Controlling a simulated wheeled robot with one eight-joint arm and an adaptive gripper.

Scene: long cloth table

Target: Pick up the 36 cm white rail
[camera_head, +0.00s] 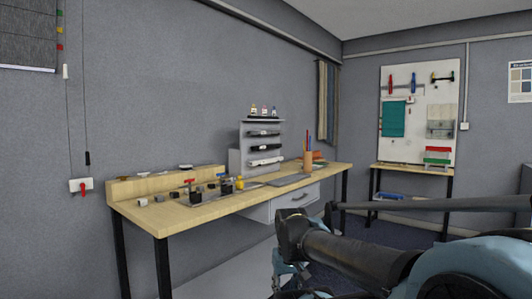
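A grey stepped stand (243,148) on the long wooden table holds several long bars, one per step. A slim whitish bar (266,161) lies on its lowest step and looks like the white rail; its length cannot be judged from here. Dark bars with pale parts lie on the steps above it. My arm fills the lower right of the view, in front of the table and well apart from the stand. Dark and light-blue parts at its near end (287,266) may belong to my gripper, but its fingers cannot be made out.
The wooden table (225,207) also bears small clamps, a yellow item (239,183), a grey tray (290,180) and a holder with upright sticks (307,158). A drawer (295,200) hangs beneath. A pegboard (418,115) stands behind a smaller table at right.

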